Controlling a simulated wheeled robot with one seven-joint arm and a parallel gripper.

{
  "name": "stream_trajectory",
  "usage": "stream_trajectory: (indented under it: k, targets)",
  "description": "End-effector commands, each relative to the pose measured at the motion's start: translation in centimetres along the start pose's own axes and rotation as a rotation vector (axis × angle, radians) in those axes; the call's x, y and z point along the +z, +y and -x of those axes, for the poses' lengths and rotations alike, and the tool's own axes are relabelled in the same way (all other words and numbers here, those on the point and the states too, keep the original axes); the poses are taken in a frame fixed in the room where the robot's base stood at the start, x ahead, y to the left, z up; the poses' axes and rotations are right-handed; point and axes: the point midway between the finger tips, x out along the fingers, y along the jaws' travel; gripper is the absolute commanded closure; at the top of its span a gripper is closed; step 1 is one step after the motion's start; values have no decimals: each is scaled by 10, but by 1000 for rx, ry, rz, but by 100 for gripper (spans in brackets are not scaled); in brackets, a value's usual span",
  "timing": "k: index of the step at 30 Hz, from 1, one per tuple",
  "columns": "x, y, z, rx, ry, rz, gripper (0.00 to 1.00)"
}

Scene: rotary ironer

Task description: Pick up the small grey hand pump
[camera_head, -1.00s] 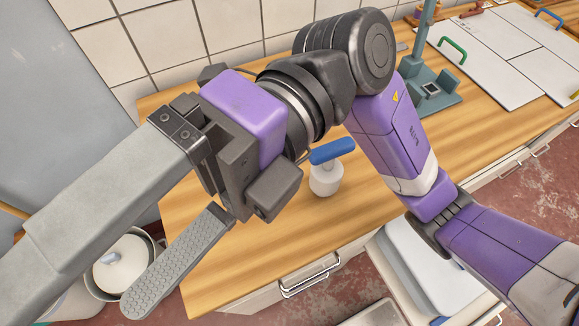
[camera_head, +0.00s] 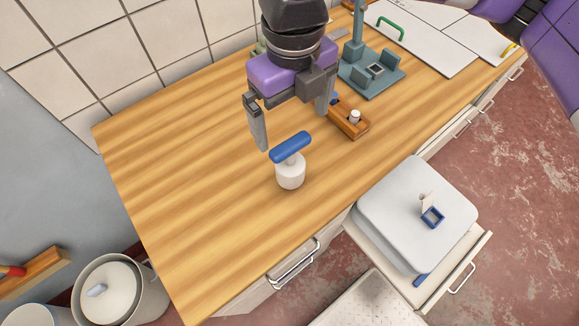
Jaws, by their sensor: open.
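A small pale grey-white cylinder (camera_head: 290,174) with a blue bar handle on top stands upright on the wooden counter (camera_head: 190,200); it looks like the hand pump. My gripper (camera_head: 293,132) hangs over the counter, pointing down. Its two grey fingers are wide apart with nothing between them. The fingertips appear just above or behind the blue handle, one to each side in the picture. I cannot tell the exact gap in depth. The pump is fully in view.
A small wooden box (camera_head: 345,122) with a white-topped item stands just right of my gripper. Behind it is a teal stand (camera_head: 388,82). An open drawer with a grey-white slab (camera_head: 400,215) juts out at right. A lidded pot (camera_head: 82,300) is at lower left.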

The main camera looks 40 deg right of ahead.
Motion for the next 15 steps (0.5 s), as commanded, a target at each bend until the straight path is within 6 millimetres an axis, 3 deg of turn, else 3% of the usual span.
stream_trajectory:
  k: [15]
  targets:
    - [-7, 9, -58, 6, 3, 3, 0]
